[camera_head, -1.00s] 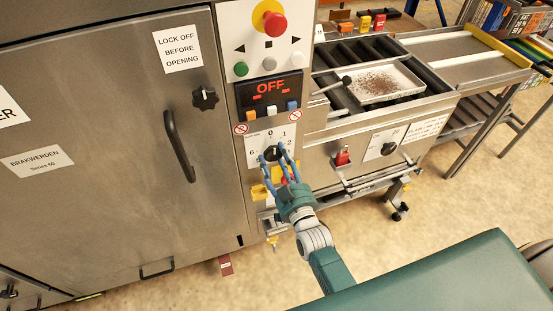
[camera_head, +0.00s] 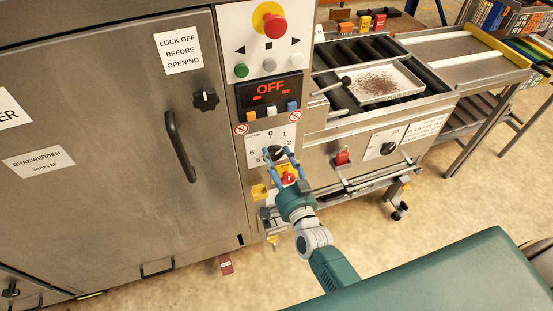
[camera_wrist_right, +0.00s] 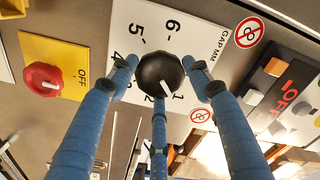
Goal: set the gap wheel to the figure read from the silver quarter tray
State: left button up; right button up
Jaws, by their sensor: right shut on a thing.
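The gap wheel, a black knob (camera_wrist_right: 160,74) with a white pointer mark, sits on a white plate (camera_wrist_right: 146,17) marked GAP MM. My right gripper (camera_wrist_right: 160,80) has its blue fingers closed around the knob. In the right wrist view the pointer mark aims roughly at the 1; part of the scale is hidden by fingers. In the head view my right gripper (camera_head: 280,156) is at this plate, below the display reading OFF. A pale metal tray (camera_head: 404,81) with brown crumbs lies on the infeed; whether it is the silver quarter tray I cannot tell. My left gripper is out of view.
A red knob on a yellow OFF plate (camera_wrist_right: 67,55) is close beside the fingers. A red emergency stop (camera_head: 275,25) and small buttons (camera_head: 268,66) are above. A second dial (camera_head: 387,148) is on the infeed side. The floor (camera_head: 430,210) at right is partly clear.

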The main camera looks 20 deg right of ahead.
jog(key=m, duration=0.4)
jog(key=shift+f+m+b, duration=0.15)
jog(key=shift+m+b, duration=0.15)
jog(key=shift+b, duration=0.1)
jog(key=shift+m+b, duration=0.45)
jog(key=shift+m, duration=1.55)
jog(key=o, duration=1.2)
jog(key=shift+c, duration=0.2)
jog(key=s, duration=1.2)
jog(key=shift+d, duration=0.2)
